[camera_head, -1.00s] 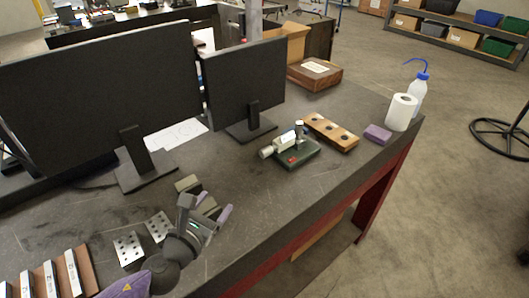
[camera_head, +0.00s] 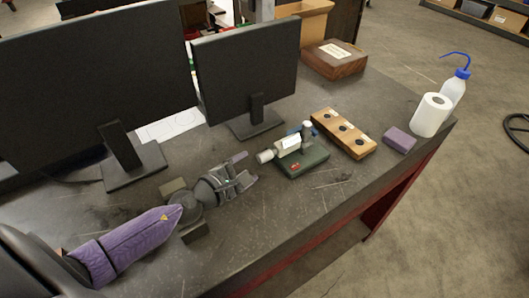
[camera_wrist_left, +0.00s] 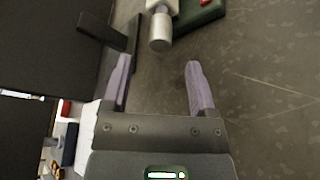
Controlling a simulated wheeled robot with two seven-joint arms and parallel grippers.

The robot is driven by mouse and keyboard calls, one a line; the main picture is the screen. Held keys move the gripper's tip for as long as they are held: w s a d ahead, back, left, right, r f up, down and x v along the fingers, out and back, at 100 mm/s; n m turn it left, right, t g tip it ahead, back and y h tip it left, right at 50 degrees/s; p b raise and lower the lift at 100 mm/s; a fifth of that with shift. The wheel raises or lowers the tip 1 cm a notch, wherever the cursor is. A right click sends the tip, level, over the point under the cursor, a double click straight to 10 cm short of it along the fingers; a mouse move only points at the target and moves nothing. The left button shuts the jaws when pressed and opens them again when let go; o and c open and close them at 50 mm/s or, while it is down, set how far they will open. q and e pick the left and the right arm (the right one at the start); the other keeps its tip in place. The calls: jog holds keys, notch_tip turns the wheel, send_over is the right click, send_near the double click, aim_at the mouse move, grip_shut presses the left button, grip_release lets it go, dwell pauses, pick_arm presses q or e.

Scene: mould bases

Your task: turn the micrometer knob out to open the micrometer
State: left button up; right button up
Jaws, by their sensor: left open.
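The micrometer (camera_head: 290,145) sits on a dark green base (camera_head: 304,162) on the dark bench, with its silver knob (camera_head: 265,156) pointing left toward my gripper. My left gripper (camera_head: 244,168) is open and empty, a short way left of the knob and apart from it. In the left wrist view, the knob (camera_wrist_left: 160,32) is ahead of the gap between the two purple-grey fingers (camera_wrist_left: 158,80), and the green base (camera_wrist_left: 200,18) is partly cut off at the top. My right gripper is not in view.
Two monitors (camera_head: 248,68) stand behind. A wooden block with holes (camera_head: 343,133), a purple block (camera_head: 399,139), a paper roll (camera_head: 431,115) and a wash bottle (camera_head: 455,88) are to the right. Grey blocks (camera_head: 172,187) lie near my left arm. The bench front is clear.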

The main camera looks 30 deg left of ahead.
aim_at(259, 160)
pick_arm(q)
jog(key=b+x, duration=0.1)
jog(key=x, duration=0.5)
jog(key=shift+w+d+f, duration=0.1)
jog(key=shift+w+f, duration=0.05)
jog(key=shift+w, duration=0.15)
grip_shut()
